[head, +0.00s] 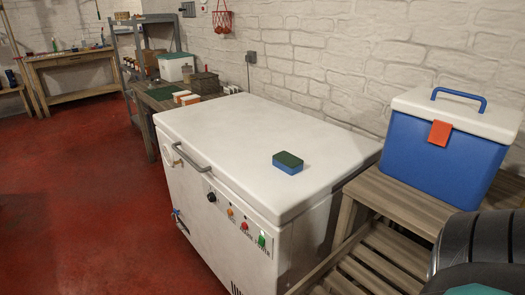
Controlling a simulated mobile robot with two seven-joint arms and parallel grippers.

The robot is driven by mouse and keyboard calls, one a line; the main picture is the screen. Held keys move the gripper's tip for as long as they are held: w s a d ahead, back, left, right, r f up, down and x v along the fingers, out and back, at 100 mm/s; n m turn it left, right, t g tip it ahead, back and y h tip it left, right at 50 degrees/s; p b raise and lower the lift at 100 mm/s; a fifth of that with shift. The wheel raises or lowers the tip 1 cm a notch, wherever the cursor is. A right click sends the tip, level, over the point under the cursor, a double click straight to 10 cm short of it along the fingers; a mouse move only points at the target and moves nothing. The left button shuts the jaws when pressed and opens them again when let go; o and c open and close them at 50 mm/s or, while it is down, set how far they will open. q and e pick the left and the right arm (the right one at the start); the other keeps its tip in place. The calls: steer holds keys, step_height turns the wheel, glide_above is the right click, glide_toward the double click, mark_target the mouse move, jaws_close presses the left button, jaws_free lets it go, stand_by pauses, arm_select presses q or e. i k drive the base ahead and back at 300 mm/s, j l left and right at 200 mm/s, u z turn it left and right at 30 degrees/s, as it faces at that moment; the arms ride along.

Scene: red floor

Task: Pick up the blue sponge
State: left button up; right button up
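The blue sponge (288,167) has a dark green top layer. It lies flat on the white lid of the chest freezer (230,140), near the lid's front right part, with nothing touching it. Neither of my grippers shows in the head view, so I cannot see whether they are open or shut.
A blue and white cooler (440,150) stands on a slatted wooden bench (385,205) to the right. A dark ribbed round object (480,245) fills the lower right corner. The freezer's handle (192,160) juts out in front. The red floor (80,200) at left is clear.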

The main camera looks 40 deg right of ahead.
mark_target(290, 164)
steer(key=i, duration=1.4)
steer(key=i+j+z, duration=0.1)
steer(key=i, duration=1.35)
steer(key=i+z, duration=0.15)
steer(key=z, duration=2.8)
